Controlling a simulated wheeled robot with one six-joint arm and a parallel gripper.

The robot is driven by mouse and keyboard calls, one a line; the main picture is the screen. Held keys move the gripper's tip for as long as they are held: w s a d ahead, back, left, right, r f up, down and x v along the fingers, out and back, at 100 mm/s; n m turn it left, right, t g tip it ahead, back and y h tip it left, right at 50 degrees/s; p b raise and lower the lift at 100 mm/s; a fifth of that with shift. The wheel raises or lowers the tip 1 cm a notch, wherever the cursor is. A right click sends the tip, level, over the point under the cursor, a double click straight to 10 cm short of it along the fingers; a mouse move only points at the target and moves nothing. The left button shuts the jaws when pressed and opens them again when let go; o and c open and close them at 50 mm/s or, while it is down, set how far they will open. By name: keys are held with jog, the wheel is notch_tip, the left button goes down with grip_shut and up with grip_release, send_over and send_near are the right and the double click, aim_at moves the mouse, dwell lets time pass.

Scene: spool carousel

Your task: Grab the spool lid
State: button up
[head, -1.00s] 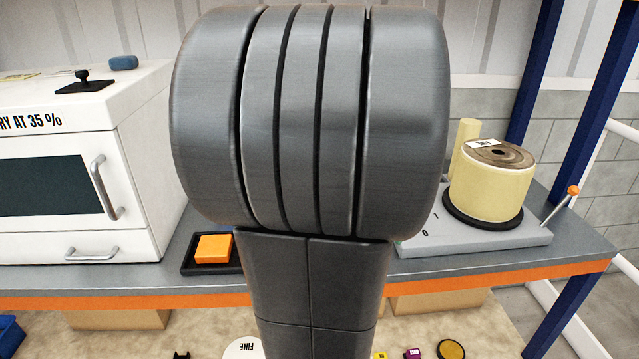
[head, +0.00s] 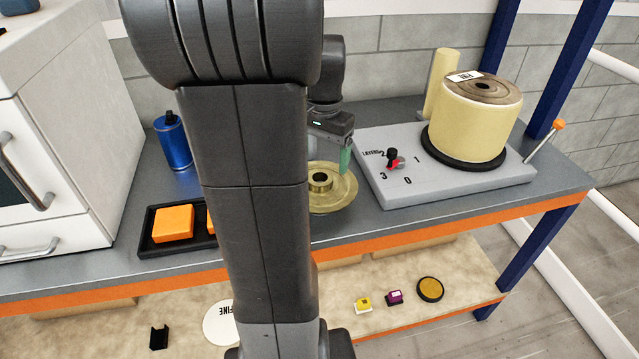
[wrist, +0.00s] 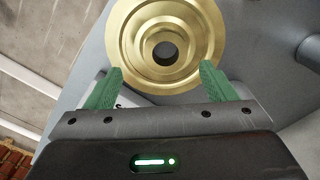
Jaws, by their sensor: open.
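The spool lid appears to be a round, gold-coloured stepped disc (head: 343,192) with a dark central hole. It lies flat on the grey bench, partly hidden behind my arm in the head view. In the wrist view the disc (wrist: 188,75) fills the top middle. My gripper (wrist: 161,67) is open and empty, its two green fingers apart, with the tips over the near part of the disc to either side of the hole. In the head view one green finger of my gripper (head: 346,160) shows above the disc. The height gap is hard to tell.
A grey base (head: 430,192) with a numbered dial carries a cream spool (head: 470,118) to the right. A blue bottle (head: 173,142) and a black tray (head: 160,244) with orange blocks are left. A white oven stands far left. Small items lie on the lower shelf.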

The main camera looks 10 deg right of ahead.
jog(key=shift+w+a+f, duration=0.15)
jog(key=shift+f, duration=1.25)
jog(key=shift+w+a+f, duration=0.1)
jog(key=shift+a+f, duration=0.05)
jog(key=shift+f, duration=1.2)
jog(key=c, duration=1.2)
jog(key=shift+c, duration=1.4)
jog(key=shift+r, duration=0.2)
